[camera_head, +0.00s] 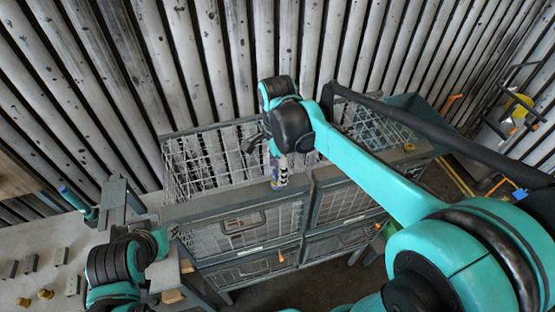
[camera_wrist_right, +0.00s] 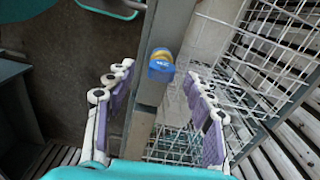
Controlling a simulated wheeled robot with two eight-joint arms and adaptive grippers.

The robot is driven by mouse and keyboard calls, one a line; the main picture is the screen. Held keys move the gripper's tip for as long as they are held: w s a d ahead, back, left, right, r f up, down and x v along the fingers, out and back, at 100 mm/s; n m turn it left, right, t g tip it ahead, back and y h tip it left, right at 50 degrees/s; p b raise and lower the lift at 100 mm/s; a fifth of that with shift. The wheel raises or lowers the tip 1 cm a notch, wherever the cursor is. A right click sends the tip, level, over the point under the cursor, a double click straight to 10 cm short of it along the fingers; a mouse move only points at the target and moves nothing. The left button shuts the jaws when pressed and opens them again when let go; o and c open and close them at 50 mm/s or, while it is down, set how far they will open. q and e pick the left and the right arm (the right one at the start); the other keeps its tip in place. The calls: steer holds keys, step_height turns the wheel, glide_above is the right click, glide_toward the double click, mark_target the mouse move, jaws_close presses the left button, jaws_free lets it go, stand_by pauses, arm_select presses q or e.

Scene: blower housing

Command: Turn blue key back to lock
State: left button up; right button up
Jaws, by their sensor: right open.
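The blue key (camera_wrist_right: 161,67) shows in the right wrist view as a small blue piece with a yellow part. It sits at a grey rail (camera_wrist_right: 166,30) of the wire cage. My right gripper (camera_wrist_right: 158,74) is open, its two purple-and-white fingers standing apart on either side of the key in the picture. I cannot tell if they touch it. In the head view my right gripper (camera_head: 278,178) points down at the front top edge of the cage and hides the key. Only part of my left arm shows at the lower left; its gripper is not seen.
The wire cage (camera_head: 225,162) has an open mesh top and drawers (camera_head: 235,225) with handles in front. A grey workbench (camera_head: 40,250) with small blocks and brass pieces stands at the left. A ribbed wall rises behind. A blue-and-orange item (camera_head: 519,193) shows at the far right.

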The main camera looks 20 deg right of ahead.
step_height(320, 180, down, 3)
steer(key=shift+w+f, duration=0.15)
steer(key=shift+f, duration=0.3)
jaws_close()
stand_by(0.3)
